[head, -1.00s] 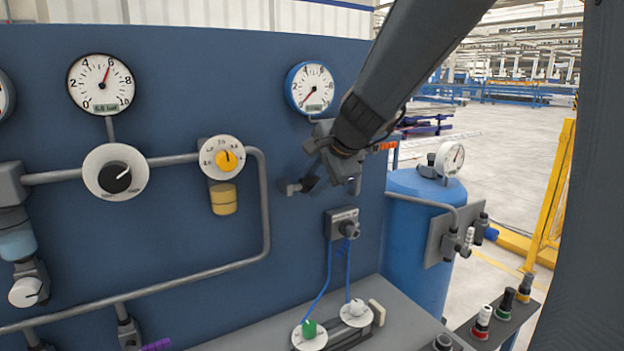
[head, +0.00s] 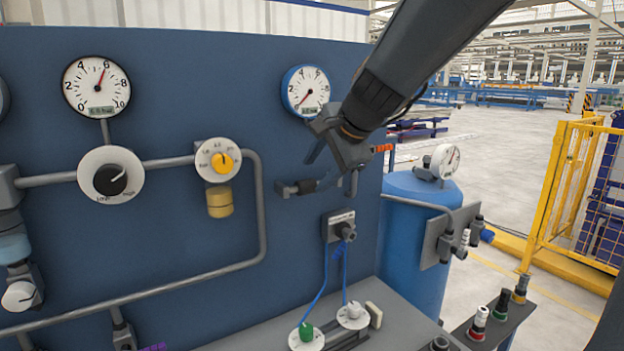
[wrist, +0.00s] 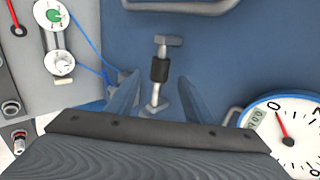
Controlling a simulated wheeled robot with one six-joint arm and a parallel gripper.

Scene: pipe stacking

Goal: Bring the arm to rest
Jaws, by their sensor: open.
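My gripper (head: 335,168) is open in front of the blue panel (head: 185,75), below the blue-rimmed gauge (head: 306,91). A small pipe fitting (head: 289,189) with a dark middle section stands by the panel just left of and below the fingers. In the wrist view the fitting (wrist: 160,68) shows between my two spread fingers (wrist: 158,97), with a grey end piece and a black sleeve. A gap shows between the fitting and each finger there. Its near end is close to the gripper body, and I cannot tell whether they touch.
A socket box (head: 340,226) with blue hoses sits below the gripper, above green and white knobs (head: 307,331) on a grey ledge. A blue tank (head: 412,235) with a gauge (head: 445,161) stands at the right. Open floor and a yellow fence (head: 570,185) lie beyond.

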